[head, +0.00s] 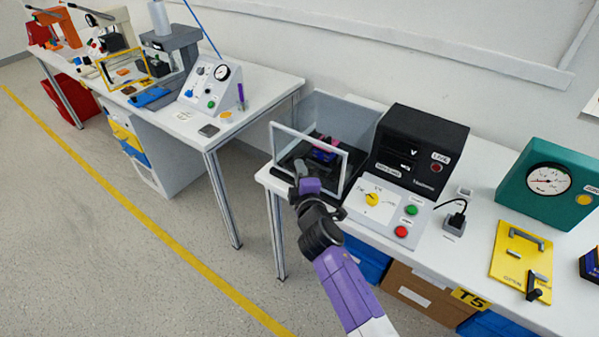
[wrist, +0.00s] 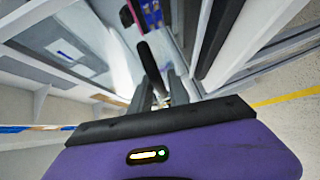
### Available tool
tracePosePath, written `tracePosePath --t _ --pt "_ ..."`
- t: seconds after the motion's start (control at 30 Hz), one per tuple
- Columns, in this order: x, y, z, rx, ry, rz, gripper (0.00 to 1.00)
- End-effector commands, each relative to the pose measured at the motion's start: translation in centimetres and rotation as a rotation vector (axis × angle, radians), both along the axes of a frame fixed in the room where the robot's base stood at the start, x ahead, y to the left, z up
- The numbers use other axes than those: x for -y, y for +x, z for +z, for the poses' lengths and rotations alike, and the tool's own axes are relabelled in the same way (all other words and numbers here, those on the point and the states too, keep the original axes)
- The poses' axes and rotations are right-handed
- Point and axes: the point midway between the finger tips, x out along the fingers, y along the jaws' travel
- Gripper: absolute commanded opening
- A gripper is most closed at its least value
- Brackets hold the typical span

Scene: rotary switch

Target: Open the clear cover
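The clear cover (head: 309,137) is a see-through box with a pale frame, at the left end of the right-hand bench in the head view. It stands over a black base holding a small blue and pink part (head: 326,151). My gripper (head: 299,178) is at the cover's lower front left, close to its front frame. In the wrist view a dark rod-like piece (wrist: 150,65) reaches between the fingertips of my gripper (wrist: 162,88). The frames do not show clearly whether the fingers grip it. The blue and pink part (wrist: 146,12) also shows at the top there.
Right of the cover stands a black meter unit (head: 421,150) with a panel carrying a yellow rotary knob (head: 372,199), a green button (head: 411,210) and a red button (head: 401,231). A teal gauge box (head: 547,185) stands farther right. The floor (head: 105,225) at left is clear.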

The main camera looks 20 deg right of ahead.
Motion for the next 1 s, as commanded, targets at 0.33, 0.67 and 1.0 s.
tracePosePath --t 0.33,0.67,1.0 --pt "-0.02 -0.03 0.00 0.000 0.000 0.000 0.00" --pt "-0.02 -0.05 -0.02 -0.001 0.000 0.000 0.00" --pt "-0.03 -0.06 -0.04 -0.001 0.000 0.000 0.00"
